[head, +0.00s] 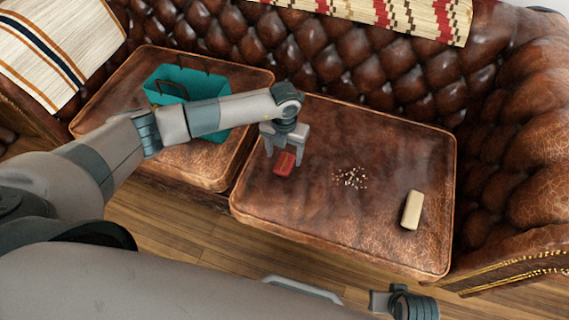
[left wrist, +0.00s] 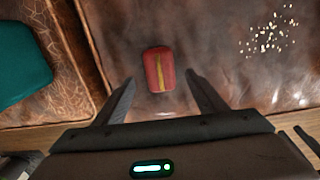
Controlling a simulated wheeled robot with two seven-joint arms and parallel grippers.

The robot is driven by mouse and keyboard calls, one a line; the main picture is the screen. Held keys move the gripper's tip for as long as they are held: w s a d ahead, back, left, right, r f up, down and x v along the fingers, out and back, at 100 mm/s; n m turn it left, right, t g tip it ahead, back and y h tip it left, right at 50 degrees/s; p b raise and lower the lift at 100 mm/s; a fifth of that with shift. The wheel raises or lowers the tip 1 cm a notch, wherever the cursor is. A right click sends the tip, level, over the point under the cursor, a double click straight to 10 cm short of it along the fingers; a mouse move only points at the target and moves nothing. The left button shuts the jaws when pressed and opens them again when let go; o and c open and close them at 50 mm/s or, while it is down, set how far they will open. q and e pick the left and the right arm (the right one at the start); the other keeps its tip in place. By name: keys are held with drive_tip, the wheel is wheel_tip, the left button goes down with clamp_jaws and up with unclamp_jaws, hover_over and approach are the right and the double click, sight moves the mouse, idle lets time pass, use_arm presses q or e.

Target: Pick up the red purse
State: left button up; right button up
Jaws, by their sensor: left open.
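The red purse (head: 284,163) lies on the right brown leather cushion (head: 330,235), near its left side. It is small and rounded, with a yellow stripe that shows in the left wrist view (left wrist: 158,70). My left gripper (head: 284,158) is over the purse, fingers pointing down. In the left wrist view the fingers (left wrist: 160,88) are apart, and the purse appears between and just beyond their tips, with gaps on both sides. I cannot tell how far above it the fingertips are. Part of my other arm (head: 405,302) shows at the bottom of the head view; its fingers are not visible.
A teal bag (head: 180,78) stands on the left cushion behind my left arm. A scatter of small pale pieces (head: 351,178) and a cream block (head: 412,210) lie on the right cushion. The tufted backrest (head: 330,60) rises behind. Much of the right cushion is bare.

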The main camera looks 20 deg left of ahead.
sight(284, 163)
use_arm(q)
drive_tip(key=shift+s+f, duration=0.15)
drive_tip(key=shift+f, duration=2.05)
drive_tip(key=c, duration=1.2)
